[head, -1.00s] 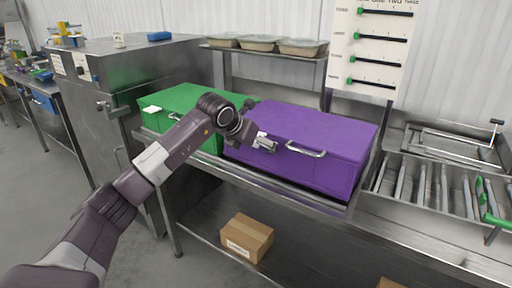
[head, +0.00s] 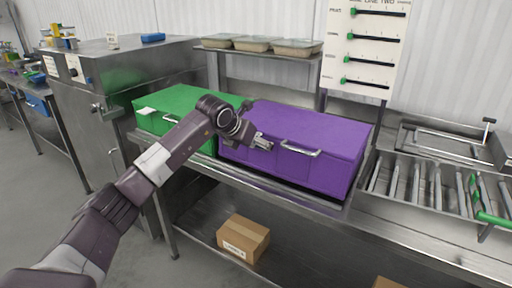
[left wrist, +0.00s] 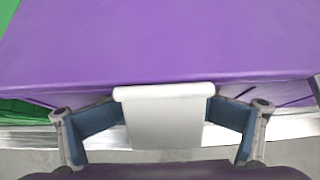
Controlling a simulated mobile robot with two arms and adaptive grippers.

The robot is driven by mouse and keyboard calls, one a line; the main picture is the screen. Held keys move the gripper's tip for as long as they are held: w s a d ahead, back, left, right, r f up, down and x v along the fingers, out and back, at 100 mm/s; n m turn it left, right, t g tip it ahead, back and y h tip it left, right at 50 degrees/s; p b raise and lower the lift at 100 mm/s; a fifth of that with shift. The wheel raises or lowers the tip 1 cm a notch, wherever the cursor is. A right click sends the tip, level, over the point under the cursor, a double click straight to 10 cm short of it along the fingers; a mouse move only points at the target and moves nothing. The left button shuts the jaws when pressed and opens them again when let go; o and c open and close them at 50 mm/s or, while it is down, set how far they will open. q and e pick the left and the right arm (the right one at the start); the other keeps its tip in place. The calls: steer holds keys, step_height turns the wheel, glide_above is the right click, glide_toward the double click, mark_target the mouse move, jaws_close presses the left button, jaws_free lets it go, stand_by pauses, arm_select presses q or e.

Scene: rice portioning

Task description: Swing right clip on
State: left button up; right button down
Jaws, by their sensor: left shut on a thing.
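A purple lidded box (head: 310,125) stands on the steel counter, right of a green box (head: 190,103). My left gripper (head: 264,143) is at the upper front edge of the purple box, left of its silver bar handle (head: 300,149). In the left wrist view, a pale grey clip plate (left wrist: 165,115) sits at the front edge of the purple lid (left wrist: 150,45). The blue-padded fingers of my left gripper (left wrist: 165,130) are shut on it from both sides. In the head view the clip is mostly hidden by the gripper. My right gripper is out of view.
A shelf with several covered trays (head: 258,45) stands behind the boxes. A board with green sliders (head: 365,50) hangs at the back. A metal rack (head: 430,185) lies right of the purple box. A cardboard box (head: 243,238) sits on the lower shelf.

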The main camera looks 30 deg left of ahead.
arm_select(q)
steer(key=shift+w, duration=0.2)
steer(key=shift+r, duration=0.15)
steer(key=shift+s+r, duration=0.25)
steer(key=p+v, duration=0.1)
steer(key=v, duration=0.4)
steer(key=shift+s+r+p, duration=0.2)
steer(key=shift+s+p, duration=0.1)
steer(key=shift+p, duration=0.05)
steer(key=shift+s, duration=0.1)
